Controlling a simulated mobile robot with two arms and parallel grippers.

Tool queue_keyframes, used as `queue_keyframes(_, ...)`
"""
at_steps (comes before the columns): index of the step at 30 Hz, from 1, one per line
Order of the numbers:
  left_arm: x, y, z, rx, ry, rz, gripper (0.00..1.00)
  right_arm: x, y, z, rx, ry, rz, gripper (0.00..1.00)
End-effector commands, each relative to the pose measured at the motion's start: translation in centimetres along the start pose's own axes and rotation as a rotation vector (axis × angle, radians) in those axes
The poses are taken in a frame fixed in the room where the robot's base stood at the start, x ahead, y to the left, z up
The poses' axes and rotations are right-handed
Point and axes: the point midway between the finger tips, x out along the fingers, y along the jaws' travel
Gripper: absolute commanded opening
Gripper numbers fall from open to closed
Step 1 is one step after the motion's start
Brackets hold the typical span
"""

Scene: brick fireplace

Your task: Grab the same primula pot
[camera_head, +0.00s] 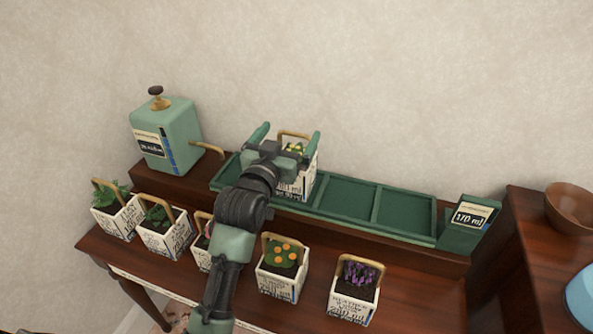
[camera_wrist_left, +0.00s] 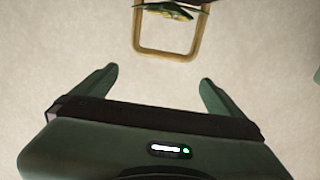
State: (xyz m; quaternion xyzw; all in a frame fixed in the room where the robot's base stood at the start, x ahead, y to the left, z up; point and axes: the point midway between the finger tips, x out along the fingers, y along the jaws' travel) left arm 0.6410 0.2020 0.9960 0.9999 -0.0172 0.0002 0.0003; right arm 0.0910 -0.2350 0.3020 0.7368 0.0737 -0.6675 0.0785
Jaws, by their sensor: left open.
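A white pot with a wooden handle and yellow flowers (camera_head: 308,178), which looks like the primula, stands in the green tray (camera_head: 347,198) on the raised shelf. My left gripper (camera_head: 288,137) is open, its two green fingers apart on either side of the pot's handle as seen from the head. My arm hides part of the pot. In the left wrist view, the fingers of my left gripper (camera_wrist_left: 158,76) are spread and empty. The wooden handle (camera_wrist_left: 137,35) shows beyond the fingertips, with leaves and a little yellow at the top edge. My right gripper is not in view.
Several other potted plants line the table front, including orange-flowered (camera_head: 280,280) and purple-flowered (camera_head: 352,302) pots. A green dispenser (camera_head: 168,137) stands left of the tray, a 170 ml sign (camera_head: 470,216) at its right end. The tray's right compartments are empty.

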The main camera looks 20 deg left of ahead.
Motion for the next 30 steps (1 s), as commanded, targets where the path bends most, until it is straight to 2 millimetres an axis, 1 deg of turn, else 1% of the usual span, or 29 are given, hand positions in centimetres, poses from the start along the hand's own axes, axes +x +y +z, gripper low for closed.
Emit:
queue_keyframes(1, 0.0, 0.0, 1.5, 0.000, -0.006, 0.000, 1.00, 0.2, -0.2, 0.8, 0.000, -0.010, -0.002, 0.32)
queue_keyframes(3, 0.0, 0.0, 2.9, 0.001, -0.006, 0.000, 1.00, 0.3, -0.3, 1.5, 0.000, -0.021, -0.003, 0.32)
queue_keyframes(6, 0.0, 0.0, 4.5, 0.001, -0.003, -0.001, 1.00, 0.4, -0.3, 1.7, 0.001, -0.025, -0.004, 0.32)
queue_keyframes(9, 1.1, 0.0, 4.1, 0.001, 0.003, -0.001, 1.00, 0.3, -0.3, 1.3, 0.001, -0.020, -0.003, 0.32)
queue_keyframes(14, 2.1, 0.0, 4.1, 0.001, 0.001, -0.001, 1.00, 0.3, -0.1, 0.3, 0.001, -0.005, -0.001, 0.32)
queue_keyframes(17, 3.5, 0.0, 4.1, 0.000, 0.000, -0.001, 1.00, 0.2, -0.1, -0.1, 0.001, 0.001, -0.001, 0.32)
queue_keyframes(21, 5.8, -0.1, 4.1, 0.000, 0.001, -0.001, 1.00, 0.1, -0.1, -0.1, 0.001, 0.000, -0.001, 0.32)
queue_keyframes(24, 7.0, -0.1, 4.1, 0.000, 0.001, -0.001, 1.00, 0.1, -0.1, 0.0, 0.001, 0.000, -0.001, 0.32)
queue_keyframes(27, 7.5, 0.0, 4.1, 0.000, 0.001, -0.001, 1.00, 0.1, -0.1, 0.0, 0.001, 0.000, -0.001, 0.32)
queue_keyframes(30, 7.5, 0.0, 4.2, 0.000, 0.001, -0.001, 1.00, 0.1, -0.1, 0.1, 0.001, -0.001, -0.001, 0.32)
